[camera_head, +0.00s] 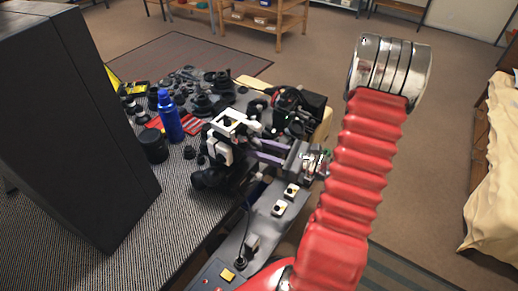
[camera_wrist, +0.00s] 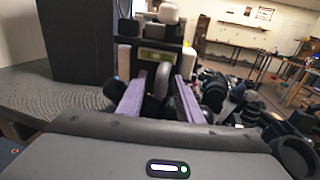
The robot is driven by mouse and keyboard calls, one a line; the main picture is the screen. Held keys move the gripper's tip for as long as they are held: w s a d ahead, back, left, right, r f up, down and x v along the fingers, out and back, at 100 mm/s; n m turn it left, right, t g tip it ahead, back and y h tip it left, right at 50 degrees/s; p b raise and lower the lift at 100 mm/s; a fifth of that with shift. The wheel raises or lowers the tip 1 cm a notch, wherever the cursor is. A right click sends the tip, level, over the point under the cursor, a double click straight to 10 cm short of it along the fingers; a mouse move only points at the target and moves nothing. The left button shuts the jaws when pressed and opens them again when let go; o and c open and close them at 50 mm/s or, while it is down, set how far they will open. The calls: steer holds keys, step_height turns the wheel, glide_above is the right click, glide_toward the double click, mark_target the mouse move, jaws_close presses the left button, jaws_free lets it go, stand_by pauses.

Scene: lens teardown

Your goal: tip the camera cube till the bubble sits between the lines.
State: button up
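In the wrist view a dark block, which looks like the camera cube (camera_wrist: 177,47), stands straight ahead, with pale rounded parts on top. A small yellow-green strip (camera_wrist: 155,57), perhaps the level, shows on its front. Bubble and lines are too small to read. In the head view the black-and-white camera assembly (camera_head: 219,147) stands at the table's near side. My gripper (camera_wrist: 159,82) has its two purple fingers apart, with a grey rounded upright piece between them and gaps seeming to show beside it. In the head view my gripper (camera_head: 256,151) reaches left to the assembly; contact cannot be told.
A tall black box (camera_head: 75,120) stands left on the grey woven tabletop (camera_head: 150,215). A blue bottle (camera_head: 169,116) and a black cylinder (camera_head: 153,146) stand behind the assembly. Many loose lens parts (camera_head: 205,90) crowd the far side. Open carpet lies to the right.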

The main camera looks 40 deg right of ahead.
steer(key=shift+s+d, duration=0.1)
steer(key=v, duration=1.3)
steer(key=shift+s, duration=0.25)
steer(key=shift+d+f, duration=0.15)
steer(key=shift+f, duration=0.05)
